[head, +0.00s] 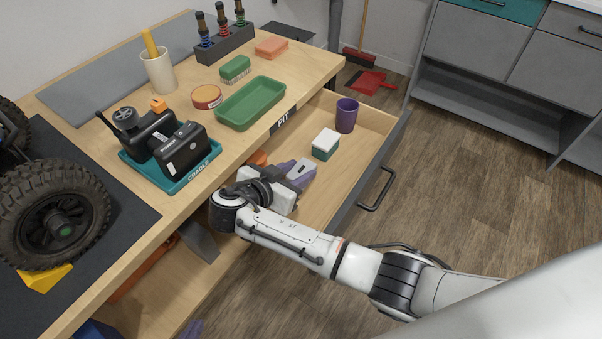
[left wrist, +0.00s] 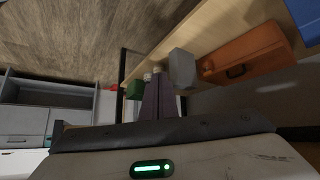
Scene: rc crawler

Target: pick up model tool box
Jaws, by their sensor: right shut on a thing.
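My right gripper (head: 301,174) reaches into the open drawer from the right of the head view. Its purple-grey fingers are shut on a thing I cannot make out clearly. A small orange thing (head: 258,158) shows beside it in the drawer, partly hidden; I cannot tell whether it is the model tool box. A larger orange box with a dark handle (left wrist: 245,53) is on the lower level in the left wrist view. My left gripper (left wrist: 160,97) shows purple fingers close together with nothing visible between them; only a purple bit shows at the head view's bottom edge.
The drawer (head: 345,185) also holds a purple cup (head: 347,115) and a white-lidded green box (head: 326,144). On the bench above are a teal cradle (head: 190,178) with black devices, a green tray (head: 251,103) and a big-wheeled crawler (head: 55,215).

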